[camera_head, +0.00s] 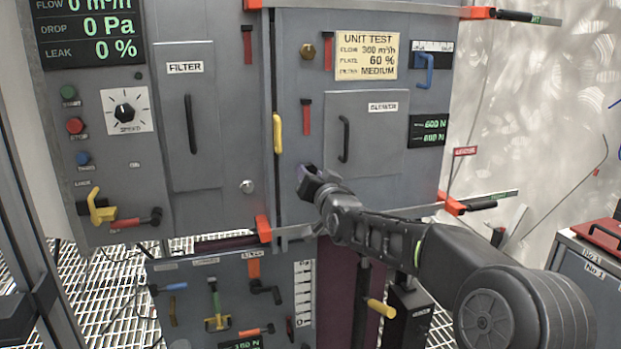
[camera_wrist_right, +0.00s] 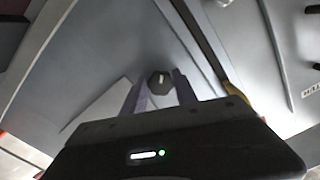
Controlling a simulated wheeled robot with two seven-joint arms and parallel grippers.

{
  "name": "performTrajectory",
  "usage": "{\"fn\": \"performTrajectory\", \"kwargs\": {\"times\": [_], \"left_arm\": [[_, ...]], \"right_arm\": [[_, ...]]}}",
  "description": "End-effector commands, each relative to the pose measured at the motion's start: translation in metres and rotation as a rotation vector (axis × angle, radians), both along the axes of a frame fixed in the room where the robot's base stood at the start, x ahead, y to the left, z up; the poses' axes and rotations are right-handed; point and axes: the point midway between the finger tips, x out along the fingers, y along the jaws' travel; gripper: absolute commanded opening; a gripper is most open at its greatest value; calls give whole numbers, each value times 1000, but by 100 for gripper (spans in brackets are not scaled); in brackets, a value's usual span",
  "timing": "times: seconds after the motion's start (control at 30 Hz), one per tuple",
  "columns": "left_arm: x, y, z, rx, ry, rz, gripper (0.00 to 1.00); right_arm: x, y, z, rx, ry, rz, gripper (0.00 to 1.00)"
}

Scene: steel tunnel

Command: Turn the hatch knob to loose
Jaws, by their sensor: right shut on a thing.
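The hatch knob (camera_wrist_right: 160,80) is a small dark many-sided knob with a white mark, on a grey panel in the right wrist view. The two purple-grey fingers of my right gripper (camera_wrist_right: 158,90) are on either side of it, shut on it. In the head view my right gripper (camera_head: 310,180) reaches the lower left of the right-hand grey door (camera_head: 292,95), and its fingers hide the knob there. My left gripper is not in view.
A yellow handle (camera_head: 277,133) stands left of the gripper, and the blower panel (camera_head: 375,150) with a black handle (camera_head: 344,139) is up and right. Red-ended latches (camera_head: 263,228) (camera_head: 452,204) sit below. A lower panel (camera_head: 240,300) holds several tools.

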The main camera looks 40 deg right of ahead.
Motion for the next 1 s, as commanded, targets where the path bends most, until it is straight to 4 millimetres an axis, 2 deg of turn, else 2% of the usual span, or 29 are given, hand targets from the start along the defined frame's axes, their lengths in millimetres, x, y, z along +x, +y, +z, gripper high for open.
{"fn": "performTrajectory", "kwargs": {"times": [0.6, 1.0], "left_arm": [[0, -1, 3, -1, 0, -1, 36], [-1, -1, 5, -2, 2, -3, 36]], "right_arm": [[0, -1, -2, -532, 191, 3, 0], [-1, -3, -3, -713, 255, 2, 0]]}}
